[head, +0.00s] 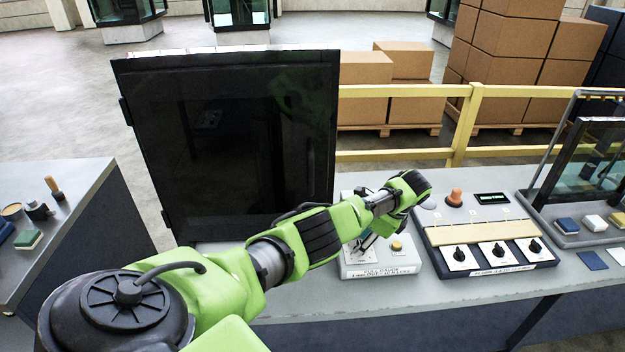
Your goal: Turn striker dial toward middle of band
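A control panel (432,250) on the bench at right carries several black dials on white plates: a left dial (460,254), a middle dial (498,250) and a right dial (535,246). Their lettering is too small to read, so I cannot tell which is the striker dial. A white pull gauge box (382,270) with a yellow button (397,246) stands left of the panel. My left arm reaches over this box. My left gripper (366,240) is mostly hidden under its wrist, above or at the box; its fingers are unclear. My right gripper is out of view.
A large dark cabinet door (240,140) stands upright behind my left arm. A framed glass pane (585,160) stands at far right. A yellow rail (465,120) runs behind.

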